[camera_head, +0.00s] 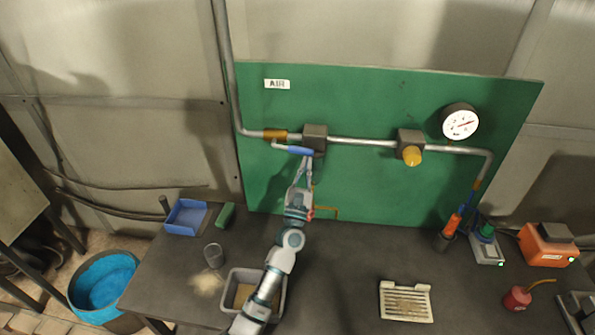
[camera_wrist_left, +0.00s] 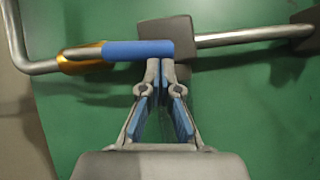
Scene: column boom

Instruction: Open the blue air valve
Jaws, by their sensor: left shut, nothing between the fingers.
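The blue air valve handle (camera_head: 300,151) lies roughly along the pipe, beside a brass valve body (camera_head: 275,135) on the green panel marked AIR. In the left wrist view the blue handle (camera_wrist_left: 138,50) runs level across the pipe, from the brass body (camera_wrist_left: 82,59) to a dark grey block (camera_wrist_left: 165,32). My left gripper (camera_head: 307,160) is just below the right end of the handle. In the wrist view its fingertips (camera_wrist_left: 160,62) are together with nothing between them, at or very near the handle's lower edge; I cannot tell whether they touch. My right gripper is not in view.
The pipe runs right to a yellow knob (camera_head: 411,155) and a round gauge (camera_head: 460,123). The dark bench (camera_head: 340,270) holds a grey bin (camera_head: 237,292), a clear cup (camera_head: 214,255), a blue tray (camera_head: 187,217) and a slotted tray (camera_head: 405,301). The bench middle is mostly clear.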

